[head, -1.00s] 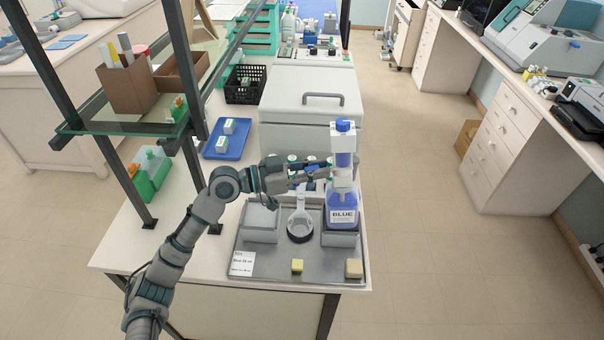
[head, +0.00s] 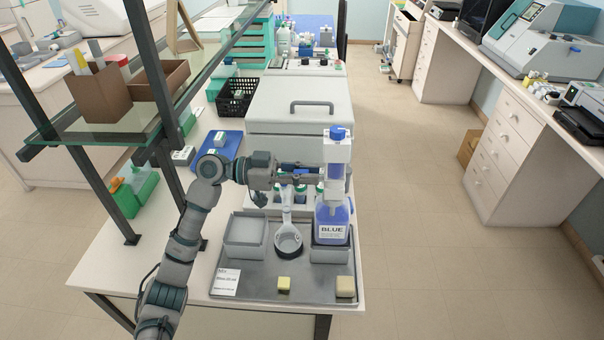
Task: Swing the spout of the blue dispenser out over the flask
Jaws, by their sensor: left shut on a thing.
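The blue dispenser is a bottle of blue liquid (head: 333,222) labelled BLUE, with a clear-and-white upper body and a blue cap (head: 338,132). It stands upright on a grey block at the right of the metal tray (head: 255,285). The flask (head: 288,238), clear with a dark base ring, stands just left of it. My left gripper (head: 312,174) reaches in from the left, above and behind the flask's neck, with its fingertips against the dispenser's upper body. It is shut on a blue part there, apparently the spout; the fingers hide most of it. My right gripper is out of view.
A grey open container (head: 245,236) stands left of the flask. Two small yellowish blocks (head: 284,284) and a white card (head: 226,283) lie at the tray's front. Green-capped bottles (head: 301,194) stand behind. A dark shelf post (head: 175,160) rises left of my arm.

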